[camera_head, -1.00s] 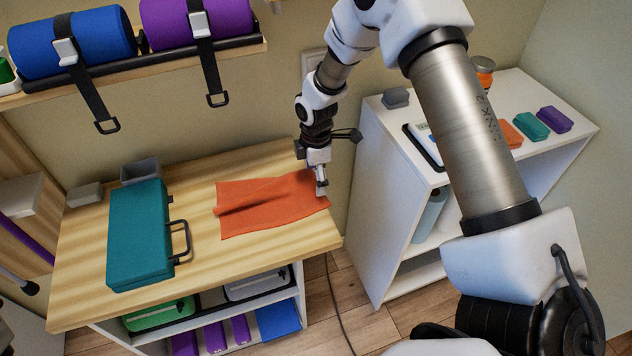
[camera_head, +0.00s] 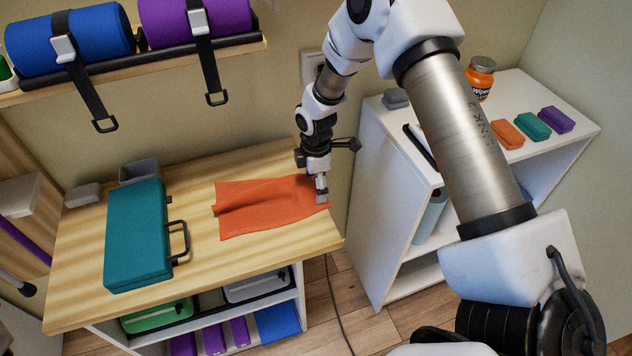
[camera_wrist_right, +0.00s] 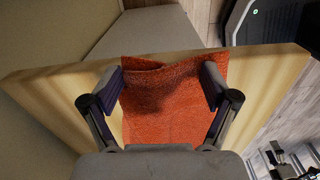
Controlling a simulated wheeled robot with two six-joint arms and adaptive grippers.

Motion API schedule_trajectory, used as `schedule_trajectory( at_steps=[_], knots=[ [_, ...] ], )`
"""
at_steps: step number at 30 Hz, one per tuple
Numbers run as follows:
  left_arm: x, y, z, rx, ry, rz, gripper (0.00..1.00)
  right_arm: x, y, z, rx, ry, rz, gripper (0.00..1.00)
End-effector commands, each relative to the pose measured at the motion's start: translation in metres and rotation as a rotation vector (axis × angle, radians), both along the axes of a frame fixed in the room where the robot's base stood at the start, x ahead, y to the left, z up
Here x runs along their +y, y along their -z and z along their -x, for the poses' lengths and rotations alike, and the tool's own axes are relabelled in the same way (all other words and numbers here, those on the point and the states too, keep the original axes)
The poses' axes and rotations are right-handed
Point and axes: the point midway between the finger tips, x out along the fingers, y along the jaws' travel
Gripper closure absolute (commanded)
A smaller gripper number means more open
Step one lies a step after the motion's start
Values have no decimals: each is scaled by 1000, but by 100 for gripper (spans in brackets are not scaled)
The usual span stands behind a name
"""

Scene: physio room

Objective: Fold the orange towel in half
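The orange towel (camera_head: 262,208) lies spread on the wooden table top, with a raised crease along its left part. My right gripper (camera_head: 321,199) points down at the towel's right end, low over the table. In the right wrist view the two fingers (camera_wrist_right: 165,88) stand wide apart, with the towel (camera_wrist_right: 165,120) showing between and beneath them. They are not closed on the cloth; whether the tips touch it I cannot tell. My left gripper is not in view.
A white shelf unit (camera_head: 385,205) stands right of the table, across a narrow gap.

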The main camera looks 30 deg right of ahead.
Motion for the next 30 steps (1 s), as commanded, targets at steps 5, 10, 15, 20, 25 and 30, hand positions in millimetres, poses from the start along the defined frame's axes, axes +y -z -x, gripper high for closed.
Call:
schedule_trajectory(
  at_steps=[5,10,15,20,25,30],
  knots=[
    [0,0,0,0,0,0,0,0,2,2,4,0,0,53],
    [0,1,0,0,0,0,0,0,2,2,4,0,0,72],
    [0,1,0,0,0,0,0,0,4,2,4,0,0,85],
    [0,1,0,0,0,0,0,0,5,2,5,0,-1,100],
    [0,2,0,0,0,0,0,0,5,2,5,0,-1,100],
    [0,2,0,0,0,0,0,0,5,3,7,0,-1,39]
  ],
)
